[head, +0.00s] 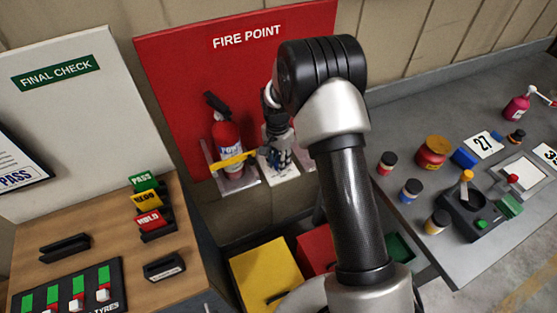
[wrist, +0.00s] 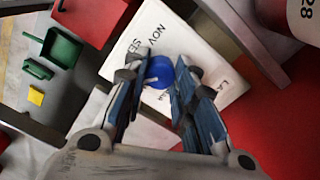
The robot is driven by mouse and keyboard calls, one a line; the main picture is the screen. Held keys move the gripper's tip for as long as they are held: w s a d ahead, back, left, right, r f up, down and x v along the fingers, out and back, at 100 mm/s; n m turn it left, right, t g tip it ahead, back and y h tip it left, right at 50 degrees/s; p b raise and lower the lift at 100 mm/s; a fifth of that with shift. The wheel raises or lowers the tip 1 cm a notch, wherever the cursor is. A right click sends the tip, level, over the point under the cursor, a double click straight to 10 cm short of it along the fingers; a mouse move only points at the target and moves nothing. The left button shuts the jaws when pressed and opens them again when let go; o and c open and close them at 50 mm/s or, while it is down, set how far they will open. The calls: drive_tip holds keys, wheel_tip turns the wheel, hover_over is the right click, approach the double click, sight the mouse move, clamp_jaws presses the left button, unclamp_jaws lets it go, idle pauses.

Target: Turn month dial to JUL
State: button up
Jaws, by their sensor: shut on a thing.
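The month dial is a blue round knob (wrist: 160,72) on a white card (wrist: 208,48) in the wrist view. Black month lettering rings it; NOV and SEP can be read, and other labels are partly hidden by my fingers. My gripper (wrist: 158,92) has its blue-padded fingers on both sides of the knob, closed on it. A pale pointer mark shows on the knob, but I cannot tell which month it meets. In the head view my gripper (head: 277,150) is at the white card (head: 280,172) below the red FIRE POINT board, and the knob is hidden there.
A red fire extinguisher (head: 228,140) with a yellow strap stands just left of my gripper. The red board (head: 190,60) rises behind. Yellow (head: 265,270) and red bins sit below. A wooden bench (head: 100,235) is at left, a grey bench (head: 400,205) with jars at right.

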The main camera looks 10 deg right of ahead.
drive_tip(key=shift+m, duration=0.5)
drive_tip(key=o, duration=1.1)
wheel_tip(320, 180, up, 12)
drive_tip(key=shift+w, duration=0.15)
idle(0.5)
